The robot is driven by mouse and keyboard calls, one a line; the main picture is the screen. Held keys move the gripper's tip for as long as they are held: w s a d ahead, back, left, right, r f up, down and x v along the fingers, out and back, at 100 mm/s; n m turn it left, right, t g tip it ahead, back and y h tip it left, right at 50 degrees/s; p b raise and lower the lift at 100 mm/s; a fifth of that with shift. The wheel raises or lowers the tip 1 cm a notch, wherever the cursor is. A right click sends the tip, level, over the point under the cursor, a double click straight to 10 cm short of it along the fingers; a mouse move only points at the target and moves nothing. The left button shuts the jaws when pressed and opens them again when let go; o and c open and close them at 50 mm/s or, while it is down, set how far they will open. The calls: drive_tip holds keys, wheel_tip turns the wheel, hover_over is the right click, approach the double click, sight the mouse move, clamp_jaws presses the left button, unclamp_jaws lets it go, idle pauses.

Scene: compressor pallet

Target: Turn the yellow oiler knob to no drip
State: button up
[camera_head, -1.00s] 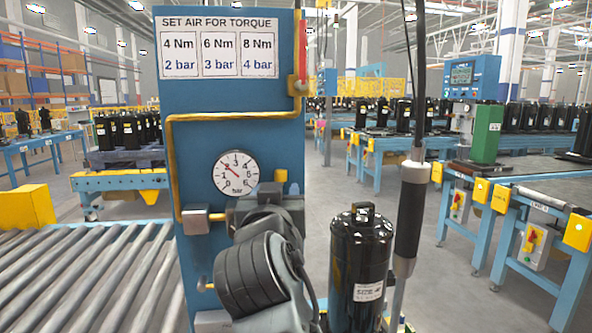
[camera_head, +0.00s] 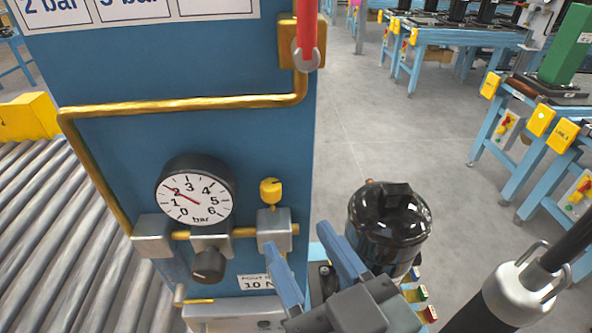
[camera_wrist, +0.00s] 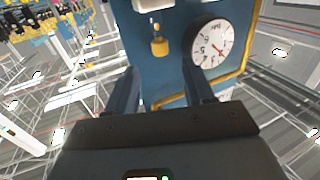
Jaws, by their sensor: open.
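The yellow oiler knob (camera_head: 270,190) stands upright on a grey block (camera_head: 273,228) on the brass pipe, right of the pressure gauge (camera_head: 196,197). A small dark mark shows on top of the knob. My gripper (camera_head: 302,245) is open and empty, below and right of the knob, with its two blue fingers apart. In the wrist view the picture is upside down: the knob (camera_wrist: 159,46) appears ahead between the fingers, not touched, with the gauge (camera_wrist: 210,44) to its right. Any drip scale is too small to read.
A black regulator knob (camera_head: 209,265) is under the gauge, whose needle is near 2. A red-handled valve (camera_head: 306,45) is above. A black cylinder (camera_head: 388,225) stands close right of my gripper. A white-and-black tool (camera_head: 520,290) hangs at lower right. Rollers (camera_head: 50,240) lie left.

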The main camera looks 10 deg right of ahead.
sight(275, 199)
drive_tip(key=b+x, duration=0.5)
drive_tip(key=shift+w+f, duration=0.1)
drive_tip(key=shift+f, duration=0.1)
drive_tip(key=shift+w+a+r+p, duration=0.15)
drive_tip(key=shift+w+p, duration=0.1)
drive_tip(key=shift+w, duration=0.15)
drive_tip(key=shift+w+a+r+p, duration=0.15)
drive_tip(key=shift+w+p, duration=0.1)
drive_tip(key=shift+w, duration=0.2)
drive_tip(key=shift+w+a+f, duration=0.1)
drive_tip(key=shift+w+f, duration=0.05)
drive_tip(key=shift+w, duration=0.2)
clamp_jaws()
